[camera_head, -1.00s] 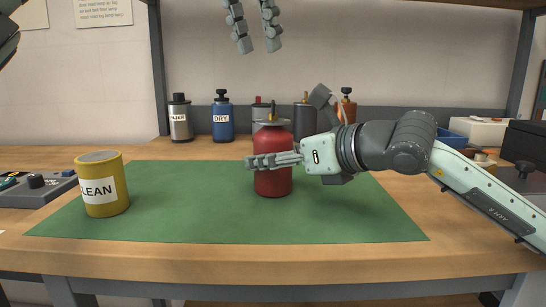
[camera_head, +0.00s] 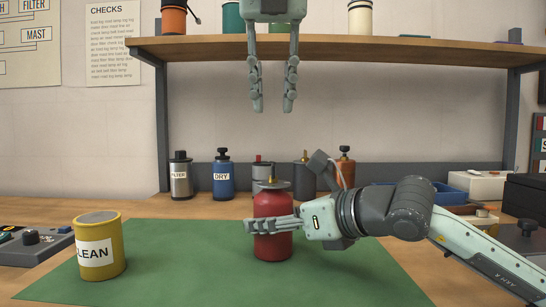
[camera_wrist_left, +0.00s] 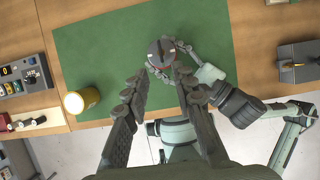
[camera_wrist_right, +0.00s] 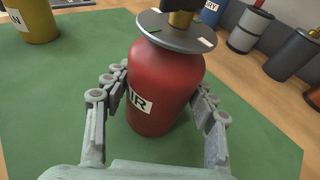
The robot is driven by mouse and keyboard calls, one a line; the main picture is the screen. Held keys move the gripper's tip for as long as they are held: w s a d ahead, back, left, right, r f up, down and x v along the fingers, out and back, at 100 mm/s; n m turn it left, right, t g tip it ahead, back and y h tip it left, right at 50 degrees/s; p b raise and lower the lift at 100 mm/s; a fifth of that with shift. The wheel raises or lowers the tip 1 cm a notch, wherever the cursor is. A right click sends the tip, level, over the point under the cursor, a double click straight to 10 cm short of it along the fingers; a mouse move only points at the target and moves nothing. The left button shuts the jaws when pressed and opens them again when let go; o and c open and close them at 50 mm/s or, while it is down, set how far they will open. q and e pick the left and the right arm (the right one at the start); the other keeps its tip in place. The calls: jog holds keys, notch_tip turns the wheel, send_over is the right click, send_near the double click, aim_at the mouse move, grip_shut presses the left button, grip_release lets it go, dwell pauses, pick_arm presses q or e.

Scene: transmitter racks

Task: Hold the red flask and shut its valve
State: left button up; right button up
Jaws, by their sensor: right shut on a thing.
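The red flask (camera_head: 273,240) stands upright on the green mat (camera_head: 180,262). Its top has a grey disc with a brass valve stem (camera_head: 271,180); the right wrist view shows the disc (camera_wrist_right: 175,32) close up, and the left wrist view shows a dark handle on top (camera_wrist_left: 162,50). My right gripper (camera_head: 272,226) is shut around the flask's body from the right. My left gripper (camera_head: 272,108) is open and empty, pointing down, well above the flask. In the left wrist view its fingers (camera_wrist_left: 158,90) lie either side below the flask top.
A yellow CLEAN can (camera_head: 98,250) stands at the left of the mat. Behind the mat are a silver canister (camera_head: 181,178), a blue DRY canister (camera_head: 223,177) and others. A wooden shelf (camera_head: 350,50) crosses behind my left gripper. The mat's middle left is clear.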

aim_at(273, 164)
pick_arm(q)
jog(key=x, duration=1.1)
jog(key=shift+s, duration=0.1)
jog(key=shift+c, duration=0.3)
grip_shut()
